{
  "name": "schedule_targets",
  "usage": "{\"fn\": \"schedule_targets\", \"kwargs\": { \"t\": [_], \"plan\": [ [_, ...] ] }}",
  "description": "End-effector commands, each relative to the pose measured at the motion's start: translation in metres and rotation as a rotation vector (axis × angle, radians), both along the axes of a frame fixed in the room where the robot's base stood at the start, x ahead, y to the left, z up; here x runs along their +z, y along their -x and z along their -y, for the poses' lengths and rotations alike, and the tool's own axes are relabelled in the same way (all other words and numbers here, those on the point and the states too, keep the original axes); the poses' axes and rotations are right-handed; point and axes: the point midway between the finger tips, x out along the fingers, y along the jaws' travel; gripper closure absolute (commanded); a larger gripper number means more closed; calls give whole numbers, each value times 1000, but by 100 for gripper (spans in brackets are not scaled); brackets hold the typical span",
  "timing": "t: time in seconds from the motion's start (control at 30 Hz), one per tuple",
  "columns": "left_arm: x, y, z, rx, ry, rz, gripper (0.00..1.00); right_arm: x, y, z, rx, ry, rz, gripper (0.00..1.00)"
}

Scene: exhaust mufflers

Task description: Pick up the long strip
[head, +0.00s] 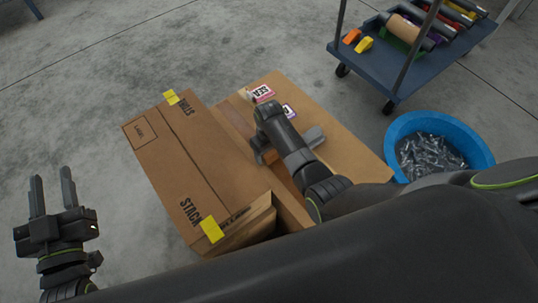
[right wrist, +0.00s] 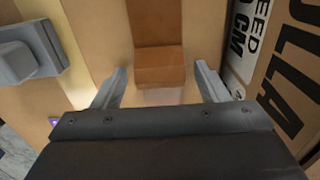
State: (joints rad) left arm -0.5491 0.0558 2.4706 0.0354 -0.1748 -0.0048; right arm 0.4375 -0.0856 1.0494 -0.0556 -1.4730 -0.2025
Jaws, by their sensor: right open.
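A long brown cardboard strip (right wrist: 158,28) shows in the right wrist view, running from the top edge down between my fingers; it seems to be the long strip. Its near end has a box-like lip or fold. My right gripper (right wrist: 160,72) is open and points down over the box, with one finger on each side of the strip's near end. I cannot tell whether they touch. My left gripper (head: 52,178) is open and empty, left of the box.
The cardboard box (head: 185,165) has yellow tape tabs and printed flaps. A grey metal part (head: 312,138) lies beside my right gripper, also in the right wrist view (right wrist: 22,60). A blue tub (head: 398,128) of metal pieces and a cart (head: 400,67) stand at right.

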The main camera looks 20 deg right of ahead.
Motion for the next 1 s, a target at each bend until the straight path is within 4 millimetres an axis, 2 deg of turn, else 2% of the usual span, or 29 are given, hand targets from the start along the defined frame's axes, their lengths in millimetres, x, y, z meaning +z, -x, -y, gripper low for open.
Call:
{"fn": "schedule_targets", "kwargs": {
  "t": [0.03,0.37,0.87,1.0],
  "plan": [
    [0,0,0,0,0,0,64,0,0,0,0,0,0,37],
    [0,0,0,0,0,-1,64,0,0,0,0,0,0,80],
    [-4,-1,0,-1,8,-26,64,2,0,0,0,0,0,80],
    [-21,0,-1,1,29,-114,64,6,0,0,0,0,0,80]
  ]
}}
